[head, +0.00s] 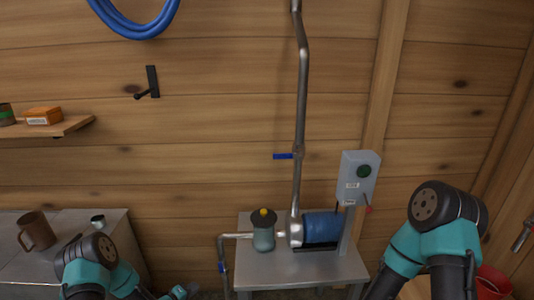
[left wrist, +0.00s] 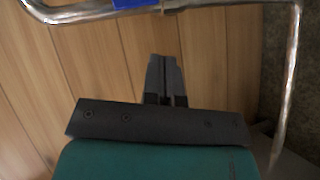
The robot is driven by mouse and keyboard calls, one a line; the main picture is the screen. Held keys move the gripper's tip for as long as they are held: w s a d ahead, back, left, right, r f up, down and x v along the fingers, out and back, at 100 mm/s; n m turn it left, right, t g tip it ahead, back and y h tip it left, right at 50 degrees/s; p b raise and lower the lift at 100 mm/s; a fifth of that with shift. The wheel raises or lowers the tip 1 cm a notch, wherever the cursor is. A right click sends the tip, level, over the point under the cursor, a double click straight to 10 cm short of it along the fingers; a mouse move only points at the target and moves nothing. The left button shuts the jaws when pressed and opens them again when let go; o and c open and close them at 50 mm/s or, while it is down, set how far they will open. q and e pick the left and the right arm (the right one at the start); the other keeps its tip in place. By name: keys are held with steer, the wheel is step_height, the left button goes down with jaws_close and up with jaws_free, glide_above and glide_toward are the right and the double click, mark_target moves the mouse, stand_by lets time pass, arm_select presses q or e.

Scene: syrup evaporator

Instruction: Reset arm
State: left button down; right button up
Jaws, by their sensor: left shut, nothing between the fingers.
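My left arm comes in at the bottom left of the head view, and its gripper (head: 187,291) shows small and partly cut off at the bottom edge, left of the pump table. In the left wrist view the left gripper's two dark fingers (left wrist: 165,75) lie together, shut and empty, in front of wooden boards. My right arm bends at the lower right of the head view and runs out of the bottom edge; its gripper is out of view.
A metal table (head: 300,270) holds a blue pump (head: 321,228), a yellow-topped jar (head: 263,232) and a grey switch box (head: 358,178). A steel pipe (head: 302,100) rises up the wall. A brown mug (head: 37,232) stands on the left counter. A red bucket (head: 492,281) is at right.

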arm_select(q)
steer(key=s+d+r+m+g+y, duration=0.1)
steer(key=s+d+r+m+g, duration=0.1)
steer(key=s, duration=0.7)
steer(key=s+d+r+m+g+y, duration=0.1)
steer(key=s+g, duration=0.4)
steer(key=s, duration=0.5)
steer(key=s+d+r+m+g+y, duration=0.2)
steer(key=s+d+r+m+g, duration=0.1)
steer(key=s, duration=0.6)
steer(key=shift+s+d+r+m+g, duration=0.3)
steer(key=shift+d+m+g, duration=0.45)
steer(key=shift+d, duration=0.5)
steer(key=shift+w, duration=0.1)
arm_select(e)
steer(key=shift+o, duration=0.6)
